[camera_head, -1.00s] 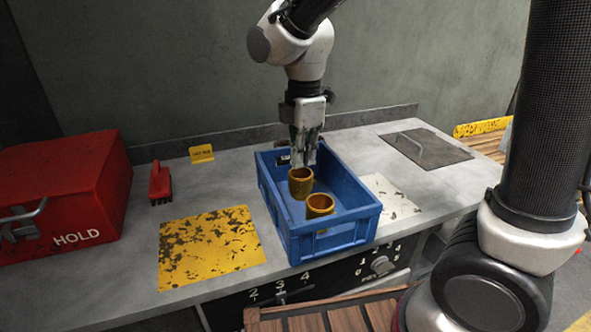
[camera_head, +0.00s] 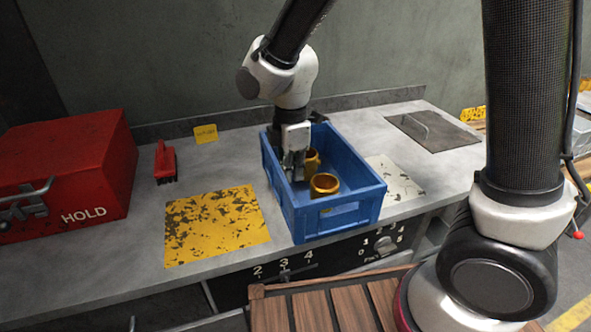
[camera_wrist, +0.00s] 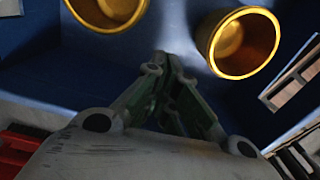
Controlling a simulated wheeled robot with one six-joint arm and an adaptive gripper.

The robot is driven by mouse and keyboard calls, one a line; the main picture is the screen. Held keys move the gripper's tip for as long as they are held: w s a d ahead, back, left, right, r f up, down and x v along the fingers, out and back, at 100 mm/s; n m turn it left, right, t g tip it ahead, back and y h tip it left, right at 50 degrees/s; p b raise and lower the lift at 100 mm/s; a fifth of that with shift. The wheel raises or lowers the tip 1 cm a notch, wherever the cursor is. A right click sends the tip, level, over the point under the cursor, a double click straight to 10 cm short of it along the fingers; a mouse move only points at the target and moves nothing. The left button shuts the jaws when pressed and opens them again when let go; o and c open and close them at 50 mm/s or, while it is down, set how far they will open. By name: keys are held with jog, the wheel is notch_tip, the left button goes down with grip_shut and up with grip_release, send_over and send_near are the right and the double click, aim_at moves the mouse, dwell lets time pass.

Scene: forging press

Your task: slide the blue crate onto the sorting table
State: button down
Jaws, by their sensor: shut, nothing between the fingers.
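The blue crate (camera_head: 345,218) stands on the grey sorting table (camera_head: 225,164), just right of the yellow patch. Two gold cup-like parts are inside it, one nearer the front (camera_head: 324,184) and one partly hidden behind it (camera_head: 312,160). My gripper (camera_head: 293,178) is shut and empty, pointing down inside the crate near its left wall. In the wrist view the shut fingertips (camera_wrist: 163,62) are over the blue crate floor (camera_wrist: 150,40), with the gold parts (camera_wrist: 240,42) beyond them. Whether the fingers touch the crate cannot be told.
A red box marked HOLD (camera_head: 65,170) and a red brush (camera_head: 165,162) are at the left. A worn yellow patch (camera_head: 215,225) is left of the crate and a worn white patch (camera_head: 393,180) right. A dark hatch (camera_head: 433,131) is at the back right. A wooden slatted surface (camera_head: 330,305) lies in front.

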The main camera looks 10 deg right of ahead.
jog(key=s+a, duration=0.2)
jog(key=a, duration=0.6)
jog(key=s+a, duration=0.2)
jog(key=a, duration=0.6)
jog(key=s+a, duration=0.2)
jog(key=a, duration=0.7)
jog(key=shift+d, duration=0.1)
